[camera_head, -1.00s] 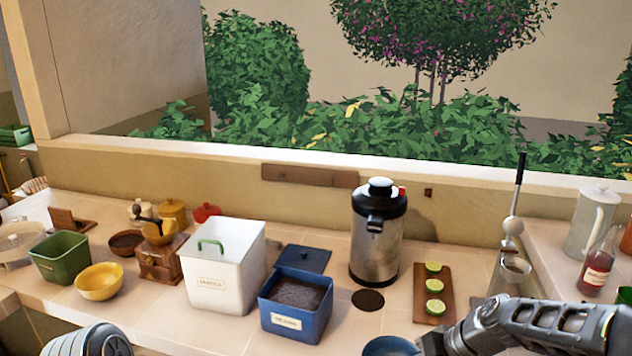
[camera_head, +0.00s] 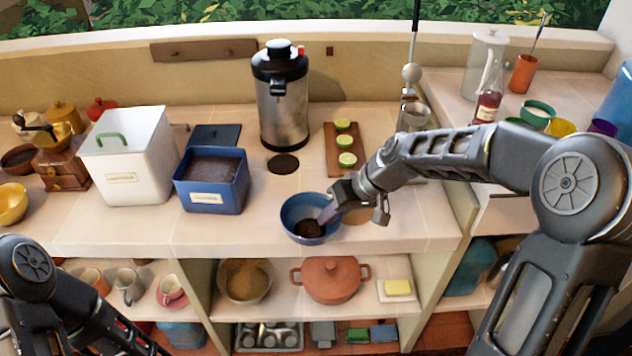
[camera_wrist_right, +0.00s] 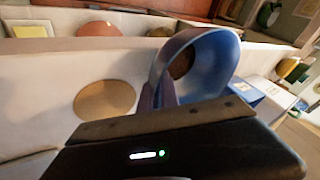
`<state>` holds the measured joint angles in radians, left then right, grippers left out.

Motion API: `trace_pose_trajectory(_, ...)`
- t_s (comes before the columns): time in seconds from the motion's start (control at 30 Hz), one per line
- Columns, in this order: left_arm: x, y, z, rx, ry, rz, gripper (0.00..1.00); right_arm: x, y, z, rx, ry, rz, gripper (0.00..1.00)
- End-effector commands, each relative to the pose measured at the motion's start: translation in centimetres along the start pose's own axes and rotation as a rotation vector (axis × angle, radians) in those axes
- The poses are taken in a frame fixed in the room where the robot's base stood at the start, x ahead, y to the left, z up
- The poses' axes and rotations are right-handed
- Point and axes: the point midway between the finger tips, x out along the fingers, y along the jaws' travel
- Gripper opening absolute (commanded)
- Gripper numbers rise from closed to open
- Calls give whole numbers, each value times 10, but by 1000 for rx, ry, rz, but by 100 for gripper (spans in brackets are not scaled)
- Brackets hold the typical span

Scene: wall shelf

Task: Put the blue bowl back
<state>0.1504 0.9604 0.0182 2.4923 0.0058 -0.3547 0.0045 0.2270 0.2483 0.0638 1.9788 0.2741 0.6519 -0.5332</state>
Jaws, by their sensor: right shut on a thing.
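The blue bowl (camera_head: 296,208) is at the counter's front part, in front of the steel dispenser, with dark contents in it. My right gripper (camera_head: 328,212) is shut on the bowl's right rim. The bowl looks roughly level in the head view; I cannot tell whether it touches the counter. In the right wrist view the bowl (camera_wrist_right: 213,62) shows beyond the gripper's dark body, its rim at the fingers. My left arm comes in at the lower left of the head view; its gripper is not in view.
A round tan disc (camera_head: 362,214) lies right of the bowl. Behind stand a blue bin (camera_head: 212,190), a white bin (camera_head: 128,165), the steel dispenser (camera_head: 283,105) and a lime board (camera_head: 333,132). Shelves below hold a red pot (camera_head: 330,280), a brass-coloured bowl (camera_head: 244,280) and mugs.

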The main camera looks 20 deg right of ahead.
Motion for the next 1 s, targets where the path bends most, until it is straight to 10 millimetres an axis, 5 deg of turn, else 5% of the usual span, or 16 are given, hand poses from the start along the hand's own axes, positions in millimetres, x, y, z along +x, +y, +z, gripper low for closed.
trace_pose_trajectory(0.6,0,0,0,0,0,0,93,6,-135,16,-497,-240,-206,0)
trace_pose_trajectory(1.0,0,0,0,0,0,0,93,7,-153,19,-566,-275,-234,0)
